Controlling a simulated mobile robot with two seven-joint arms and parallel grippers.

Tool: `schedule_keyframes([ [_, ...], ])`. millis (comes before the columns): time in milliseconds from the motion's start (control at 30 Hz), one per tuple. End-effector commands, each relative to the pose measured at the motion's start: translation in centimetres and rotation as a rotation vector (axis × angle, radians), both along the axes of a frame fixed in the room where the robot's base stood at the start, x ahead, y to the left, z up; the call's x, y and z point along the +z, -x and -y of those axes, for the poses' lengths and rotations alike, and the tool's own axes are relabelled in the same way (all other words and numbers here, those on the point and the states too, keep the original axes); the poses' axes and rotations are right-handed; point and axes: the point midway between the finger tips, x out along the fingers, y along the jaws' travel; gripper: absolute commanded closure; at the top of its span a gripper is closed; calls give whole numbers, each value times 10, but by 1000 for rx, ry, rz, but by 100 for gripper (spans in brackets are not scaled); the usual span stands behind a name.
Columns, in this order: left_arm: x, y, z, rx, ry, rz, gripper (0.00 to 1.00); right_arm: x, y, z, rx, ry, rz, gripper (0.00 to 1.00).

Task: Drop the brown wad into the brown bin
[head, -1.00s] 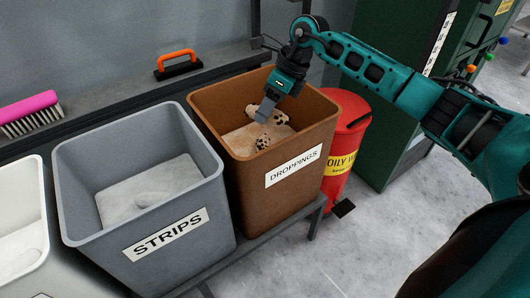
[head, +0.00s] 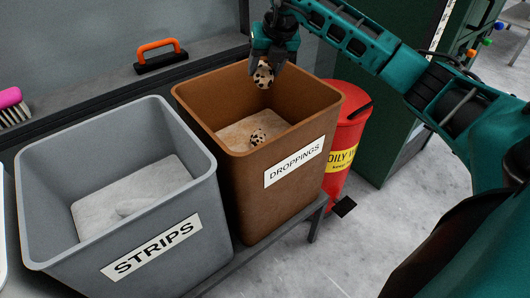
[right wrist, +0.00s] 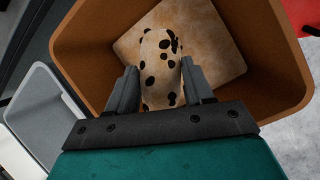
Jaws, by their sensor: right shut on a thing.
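The brown bin (head: 228,150), labelled DROPPINGS, stands right of the grey bin. My right gripper (head: 264,62) is above its back part, shut on a tan wad with dark specks (head: 263,76). In the right wrist view the wad (right wrist: 160,48) sits between the two fingers (right wrist: 158,85), with the brown bin's walls (right wrist: 85,45) around it and its pale floor beyond. A second speckled wad (head: 258,136) lies inside the brown bin. My left gripper is not in view.
A grey bin (head: 50,215) labelled STRIPS, with pale material inside, stands close on the left. A red oily-waste can (head: 340,140) stands just right of the brown bin. An orange-handled tool (head: 155,55) and a pink brush (head: 10,105) lie on the ledge behind.

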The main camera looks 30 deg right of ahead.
Motion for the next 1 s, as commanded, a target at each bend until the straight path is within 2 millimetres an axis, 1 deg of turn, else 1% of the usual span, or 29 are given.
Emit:
schedule_keyframes([
  [33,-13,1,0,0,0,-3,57,-12,0,0,1,0,0,79],
  [200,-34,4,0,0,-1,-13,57,-32,0,0,1,0,1,79],
  [267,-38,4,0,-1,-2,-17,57,-37,0,0,1,0,1,79],
  [367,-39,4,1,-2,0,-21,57,-41,0,0,2,0,1,79],
  [600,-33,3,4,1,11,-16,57,-40,0,0,2,0,1,79],
  [633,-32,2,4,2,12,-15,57,-40,0,0,2,0,0,47],
  [933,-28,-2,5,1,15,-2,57,-40,0,0,2,0,0,19],
  [1000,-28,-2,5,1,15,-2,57,-40,0,0,2,0,0,19],
])
